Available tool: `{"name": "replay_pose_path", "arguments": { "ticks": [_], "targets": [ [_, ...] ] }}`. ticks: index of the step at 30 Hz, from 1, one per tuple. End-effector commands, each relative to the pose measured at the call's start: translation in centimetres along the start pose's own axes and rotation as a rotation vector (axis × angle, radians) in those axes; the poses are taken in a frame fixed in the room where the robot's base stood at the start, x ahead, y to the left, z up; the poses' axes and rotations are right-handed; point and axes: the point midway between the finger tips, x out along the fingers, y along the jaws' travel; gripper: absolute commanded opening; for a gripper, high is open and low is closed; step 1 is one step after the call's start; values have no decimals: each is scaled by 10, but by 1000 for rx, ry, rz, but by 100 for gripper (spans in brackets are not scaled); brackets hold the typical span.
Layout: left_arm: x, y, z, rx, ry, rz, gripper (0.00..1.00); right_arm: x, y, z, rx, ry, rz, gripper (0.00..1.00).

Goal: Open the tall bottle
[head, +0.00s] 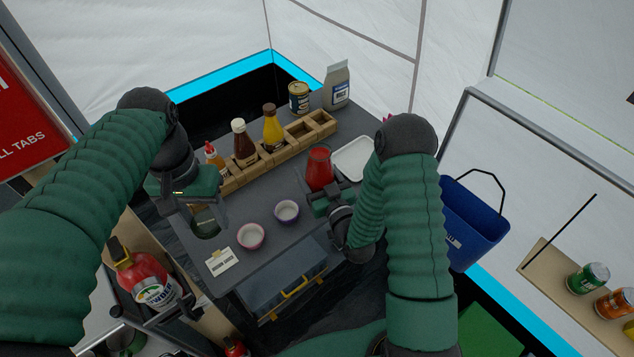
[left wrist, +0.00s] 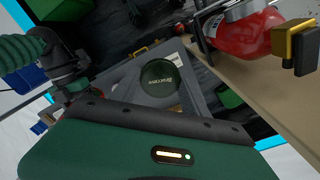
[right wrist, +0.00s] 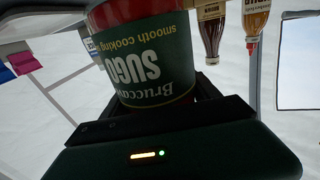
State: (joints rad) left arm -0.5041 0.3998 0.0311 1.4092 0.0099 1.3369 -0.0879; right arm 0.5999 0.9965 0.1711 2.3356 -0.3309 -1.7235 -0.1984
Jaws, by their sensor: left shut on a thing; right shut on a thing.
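The tall bottle (head: 319,168) is a red sauce jar with a dark green label reading "Bruccave SUGO smooth cooking"; it fills the right wrist view (right wrist: 145,65). My right gripper (head: 328,198) is shut on the bottle near the middle of the counter. A round dark green lid (head: 205,222) with "Bruccave" lettering is apart from the bottle, off to its left. My left gripper (head: 203,203) is shut on this lid over the counter's left edge. The lid also shows face-on in the left wrist view (left wrist: 158,78). The bottle's top looks uncovered and red.
A wooden rack (head: 245,172) holds several sauce bottles behind. A white tray (head: 353,157) lies right of the bottle. A fire extinguisher (head: 147,275) is at left.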

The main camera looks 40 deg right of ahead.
Motion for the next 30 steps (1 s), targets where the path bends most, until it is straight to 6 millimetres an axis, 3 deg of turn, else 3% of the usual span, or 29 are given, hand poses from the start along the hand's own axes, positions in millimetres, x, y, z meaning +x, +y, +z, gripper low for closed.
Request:
{"name": "replay_pose_path", "arguments": {
  "ticks": [3,10,14,21,29,30],
  "targets": [
    [-3,-1,0,-1,0,1,4,25,7,-1,0,9,0,0],
    [-5,-1,1,-1,1,1,4,56,16,4,-1,7,-2,0],
    [-5,-1,1,-1,1,1,4,62,18,7,0,7,-2,0],
    [-4,-1,0,-1,1,0,4,62,18,37,1,4,-1,0],
    [-4,-1,1,-1,1,0,4,61,18,40,0,6,-1,0],
    [-3,-1,1,-1,1,1,4,60,18,43,1,-2,-1,74]
  ]
}}
